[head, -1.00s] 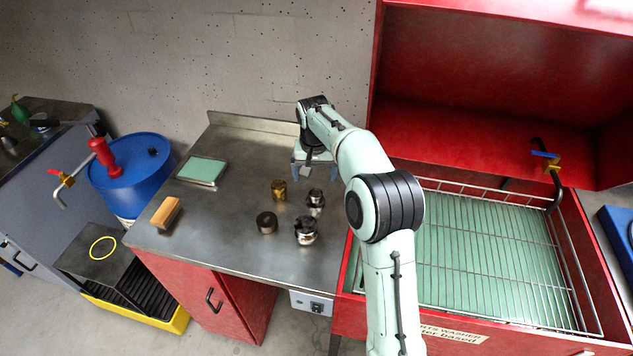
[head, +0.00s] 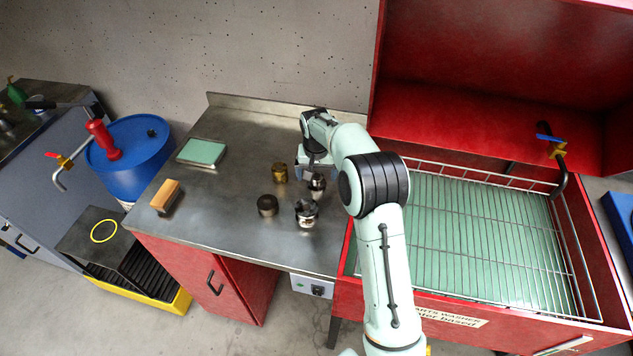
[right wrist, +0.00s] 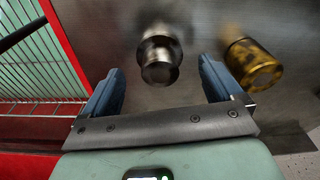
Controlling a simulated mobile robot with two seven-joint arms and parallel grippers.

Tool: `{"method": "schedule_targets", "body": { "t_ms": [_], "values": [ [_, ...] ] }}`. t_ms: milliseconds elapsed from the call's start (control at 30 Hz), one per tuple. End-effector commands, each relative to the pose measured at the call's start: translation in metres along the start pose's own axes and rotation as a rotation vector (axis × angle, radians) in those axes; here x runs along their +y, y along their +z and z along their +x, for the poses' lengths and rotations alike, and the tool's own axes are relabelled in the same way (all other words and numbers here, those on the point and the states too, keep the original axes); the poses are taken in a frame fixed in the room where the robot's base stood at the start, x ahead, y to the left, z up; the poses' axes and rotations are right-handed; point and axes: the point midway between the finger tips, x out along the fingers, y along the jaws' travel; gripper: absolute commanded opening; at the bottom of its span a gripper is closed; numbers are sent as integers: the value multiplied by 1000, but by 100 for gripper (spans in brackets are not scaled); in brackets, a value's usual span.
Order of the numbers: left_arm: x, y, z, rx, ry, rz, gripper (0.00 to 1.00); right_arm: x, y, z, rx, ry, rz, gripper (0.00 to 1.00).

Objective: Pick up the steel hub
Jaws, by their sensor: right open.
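Two shiny steel parts stand on the steel-topped bench (head: 240,240). One steel part, likely the steel hub (head: 317,186), is at the back; the other steel part (head: 306,214) is nearer the front edge. I cannot tell for sure which is the hub. My right gripper (head: 315,173) is open and low, just behind the rear part. In the right wrist view, this part (right wrist: 160,60) lies ahead of and between the spread fingers of the gripper (right wrist: 160,86), with gaps on both sides. It is slightly blurred. My left gripper is out of view.
A brass part (head: 280,173) stands close to the left of the gripper, and a dark ring-like part (head: 267,205) is nearer the front. A wooden-topped block (head: 166,195) and green pad (head: 202,152) lie left. The red parts washer (head: 450,325) borders the bench's right side.

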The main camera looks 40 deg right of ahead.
Motion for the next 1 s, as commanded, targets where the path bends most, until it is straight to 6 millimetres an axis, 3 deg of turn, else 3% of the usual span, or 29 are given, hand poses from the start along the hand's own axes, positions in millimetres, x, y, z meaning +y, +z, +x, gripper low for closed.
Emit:
{"method": "schedule_targets", "body": {
  "t_ms": [200, 433, 467, 600, 700, 1000],
  "values": [
    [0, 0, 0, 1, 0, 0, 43, 0, 1, 25, -1, 1, 0, 93],
    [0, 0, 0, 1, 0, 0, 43, 0, 1, 27, 0, 0, 0, 93],
    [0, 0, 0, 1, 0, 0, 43, 0, 1, 27, 0, 0, 0, 90],
    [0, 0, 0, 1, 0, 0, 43, 0, 1, 27, 0, 0, 0, 44],
    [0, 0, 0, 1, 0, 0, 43, 0, 0, 26, 2, -1, 0, 18],
    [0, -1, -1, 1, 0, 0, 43, -1, 0, 23, 3, -2, 0, 18]
  ]
}}
